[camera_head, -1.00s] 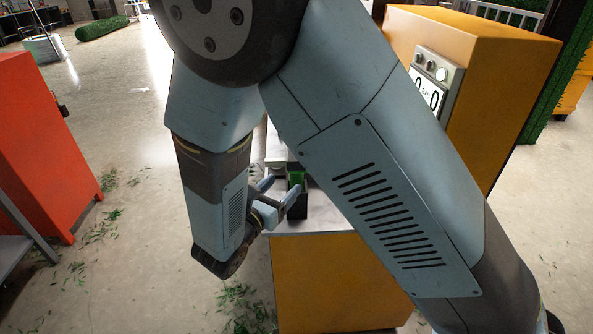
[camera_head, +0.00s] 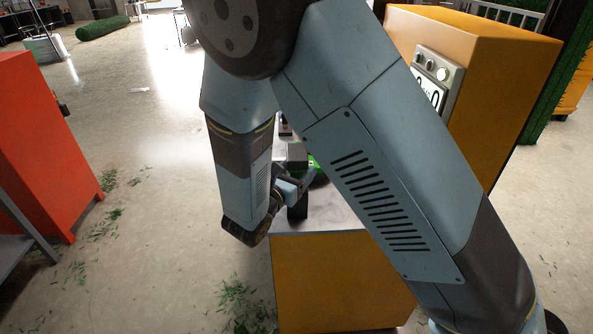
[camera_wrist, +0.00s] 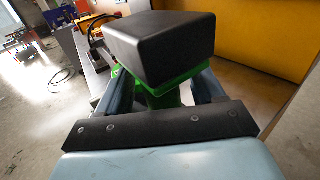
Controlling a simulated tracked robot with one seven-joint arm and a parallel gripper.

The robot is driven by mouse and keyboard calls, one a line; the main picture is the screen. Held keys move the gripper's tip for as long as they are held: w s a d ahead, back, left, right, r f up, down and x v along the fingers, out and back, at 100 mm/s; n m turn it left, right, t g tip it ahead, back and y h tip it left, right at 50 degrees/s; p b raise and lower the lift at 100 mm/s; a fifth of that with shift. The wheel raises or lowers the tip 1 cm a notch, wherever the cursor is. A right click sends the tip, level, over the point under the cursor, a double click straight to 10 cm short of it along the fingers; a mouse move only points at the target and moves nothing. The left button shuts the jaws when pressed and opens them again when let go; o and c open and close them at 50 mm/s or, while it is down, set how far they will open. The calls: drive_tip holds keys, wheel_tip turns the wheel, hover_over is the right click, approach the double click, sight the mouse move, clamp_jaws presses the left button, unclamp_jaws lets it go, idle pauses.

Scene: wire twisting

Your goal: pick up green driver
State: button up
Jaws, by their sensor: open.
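The green driver (camera_wrist: 162,97) is in the wrist view, with a large black block (camera_wrist: 160,45) at its near end. Its green part lies between the two fingers of my gripper (camera_wrist: 158,93). The fingers are open, one on each side of it; I cannot tell whether either touches it. In the head view a bit of the green driver (camera_head: 314,161) shows beside its black end, above the worktop. My gripper (camera_head: 303,183) is close to it there, and my arm hides much of the area.
The driver is over a light worktop (camera_head: 335,218) on an orange cabinet (camera_head: 335,275). A taller orange cabinet with a display panel (camera_head: 437,80) stands behind at the right. A red cabinet (camera_head: 40,150) stands at the left. The floor between is mostly open.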

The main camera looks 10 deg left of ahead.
drive_tip(key=shift+c, duration=0.2)
drive_tip(key=c, duration=1.2)
drive_tip(key=shift+r, duration=0.15)
